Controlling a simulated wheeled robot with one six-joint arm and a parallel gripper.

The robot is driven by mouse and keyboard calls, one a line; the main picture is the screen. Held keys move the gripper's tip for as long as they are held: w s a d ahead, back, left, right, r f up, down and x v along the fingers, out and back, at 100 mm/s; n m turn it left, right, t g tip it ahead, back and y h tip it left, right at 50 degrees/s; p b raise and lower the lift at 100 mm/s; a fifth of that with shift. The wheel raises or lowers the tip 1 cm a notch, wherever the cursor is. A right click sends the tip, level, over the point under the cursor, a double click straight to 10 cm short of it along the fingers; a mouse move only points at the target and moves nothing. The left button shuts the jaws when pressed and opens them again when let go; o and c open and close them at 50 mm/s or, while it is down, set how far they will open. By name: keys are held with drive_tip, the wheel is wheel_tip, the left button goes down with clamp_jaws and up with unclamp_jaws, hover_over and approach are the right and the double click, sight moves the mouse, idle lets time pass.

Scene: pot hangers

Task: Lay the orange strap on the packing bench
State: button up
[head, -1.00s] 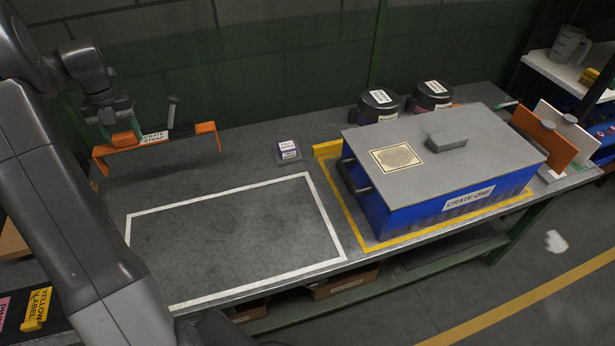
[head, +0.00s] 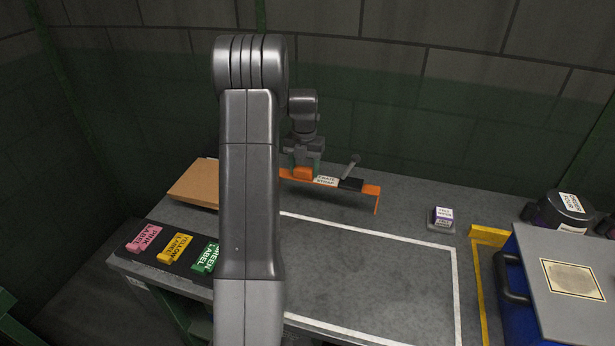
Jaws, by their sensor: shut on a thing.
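The orange strap (head: 362,187) has a white "CRATE STRAP" label, a dark buckle with a lever, and a downturned right end. My gripper (head: 304,168) is shut on the strap's orange block, left of the label. The strap is at the back of the packing bench (head: 408,215). I cannot tell whether its downturned end touches the bench top. My arm hides the strap's left end and part of the bench.
A white outlined rectangle (head: 455,285) on the bench is empty where visible. A small labelled box (head: 442,217) stands right of the strap. The blue crate (head: 515,300) with a grey lid is at the right. Pink, yellow and green labels (head: 176,248) and a brown board (head: 192,186) are at the left.

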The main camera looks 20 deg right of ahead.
sight(304, 177)
drive_tip(key=shift+f, duration=1.85)
drive_tip(key=shift+f, duration=0.25)
drive_tip(key=o, duration=1)
drive_tip(key=shift+r, duration=0.1)
drive_tip(key=shift+r, duration=0.1)
wheel_tip(304, 177, up, 12)
drive_tip(key=shift+r+b, duration=0.1)
drive_tip(key=shift+b, duration=0.25)
